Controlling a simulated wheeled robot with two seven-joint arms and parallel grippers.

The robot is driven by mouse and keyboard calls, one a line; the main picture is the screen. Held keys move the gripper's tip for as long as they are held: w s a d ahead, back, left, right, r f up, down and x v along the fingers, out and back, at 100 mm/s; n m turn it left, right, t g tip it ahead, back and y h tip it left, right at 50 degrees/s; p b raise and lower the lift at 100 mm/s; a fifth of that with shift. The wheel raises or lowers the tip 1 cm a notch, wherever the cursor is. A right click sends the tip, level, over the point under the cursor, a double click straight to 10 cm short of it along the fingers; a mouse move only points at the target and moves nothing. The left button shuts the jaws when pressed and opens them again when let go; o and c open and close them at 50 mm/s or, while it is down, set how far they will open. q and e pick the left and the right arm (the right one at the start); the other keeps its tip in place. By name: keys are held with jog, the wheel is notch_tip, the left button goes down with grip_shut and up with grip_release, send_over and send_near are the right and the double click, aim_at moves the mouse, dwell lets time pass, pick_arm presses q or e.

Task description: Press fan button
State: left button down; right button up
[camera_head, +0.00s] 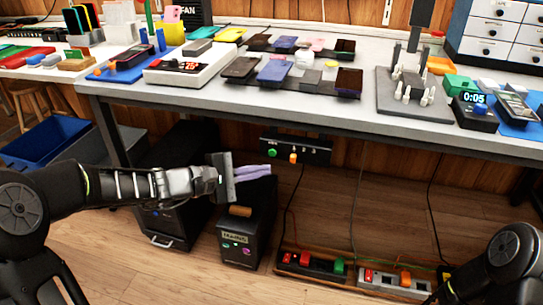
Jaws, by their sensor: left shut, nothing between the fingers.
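A black box labelled FAN (192,12) stands at the back of the bench, partly cut off by the top edge; no button on it can be made out. A black control panel (310,150) hangs under the bench's front edge, with a green round button (271,153) and an orange knob (293,158). My left gripper (267,171) reaches in from the left, below the bench top. Its pale fingers are shut and empty, pointing right, just below the green button in the picture; whether they touch anything is unclear. My right gripper is out of view.
The bench (330,117) carries phones, a white scale-like unit (192,65), a grey pegged fixture (414,94) and a timer (473,110). Below are a black bin (262,215), a dark cabinet, power strips (312,265) and hanging cables. The floor between is partly clear.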

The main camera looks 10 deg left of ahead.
pick_arm(q)
jog(key=s, duration=0.2)
jog(key=shift+s+a, duration=0.15)
jog(key=shift+s, duration=0.25)
